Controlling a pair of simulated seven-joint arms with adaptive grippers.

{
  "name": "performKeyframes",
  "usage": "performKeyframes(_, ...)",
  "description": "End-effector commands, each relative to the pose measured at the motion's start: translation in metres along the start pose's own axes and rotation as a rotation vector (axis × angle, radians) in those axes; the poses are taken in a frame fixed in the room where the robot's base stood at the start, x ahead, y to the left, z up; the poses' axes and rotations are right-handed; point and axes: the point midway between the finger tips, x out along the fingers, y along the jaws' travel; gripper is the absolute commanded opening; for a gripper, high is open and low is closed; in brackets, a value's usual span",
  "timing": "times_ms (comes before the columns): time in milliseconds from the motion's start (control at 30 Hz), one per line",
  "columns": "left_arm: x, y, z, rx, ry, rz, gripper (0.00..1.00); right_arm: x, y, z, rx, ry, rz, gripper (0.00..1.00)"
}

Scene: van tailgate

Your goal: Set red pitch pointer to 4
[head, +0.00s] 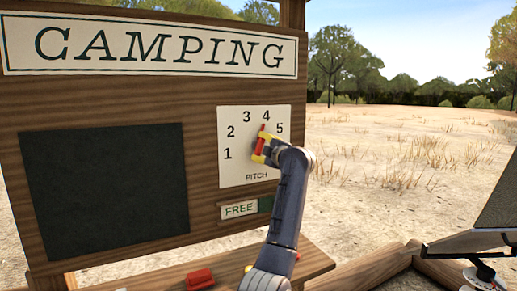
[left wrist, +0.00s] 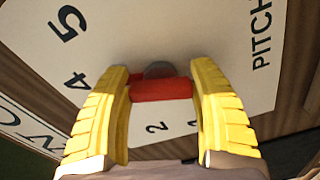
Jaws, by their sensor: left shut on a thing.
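The white pitch dial (head: 231,175) is on the wooden board and carries the numbers 1 to 5 above the word PITCH. The red pointer (head: 263,127) shows its tip just below the 4, directed up toward it; the rest is hidden by my gripper. My left gripper (head: 262,147) has yellow fingers and is at the dial's right middle. In the left wrist view its fingers are closed on both sides of the red pointer (left wrist: 162,90), with a grey round hub (left wrist: 158,69) beside it. My right gripper is not in view.
A FREE sign (head: 239,210) with a green part is below the dial. A dark panel (head: 105,185) fills the board's left, under the CAMPING sign (head: 155,48). A red object (head: 199,278) lies on the wooden ledge below. A dark tilted panel (head: 492,215) stands at right.

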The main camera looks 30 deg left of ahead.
Motion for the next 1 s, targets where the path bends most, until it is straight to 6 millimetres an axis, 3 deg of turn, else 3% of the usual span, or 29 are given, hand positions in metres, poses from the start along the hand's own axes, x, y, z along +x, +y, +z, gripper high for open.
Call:
performKeyframes(167,0.000,-0.001,0.001,0.000,0.000,-0.002,0.13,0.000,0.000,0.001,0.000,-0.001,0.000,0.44)
performKeyframes(200,0.000,-0.001,0.001,0.000,0.000,-0.002,0.65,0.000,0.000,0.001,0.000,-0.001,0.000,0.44)
performKeyframes(367,0.000,-0.001,0.000,-0.001,0.000,-0.001,0.83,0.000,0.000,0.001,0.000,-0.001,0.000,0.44)
performKeyframes(733,-0.005,0.000,0.001,-0.002,-0.001,0.000,0.85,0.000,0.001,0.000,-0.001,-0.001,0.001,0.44)
performKeyframes(1000,-0.044,0.000,0.001,-0.004,-0.003,0.000,0.85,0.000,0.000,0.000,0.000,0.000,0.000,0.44)
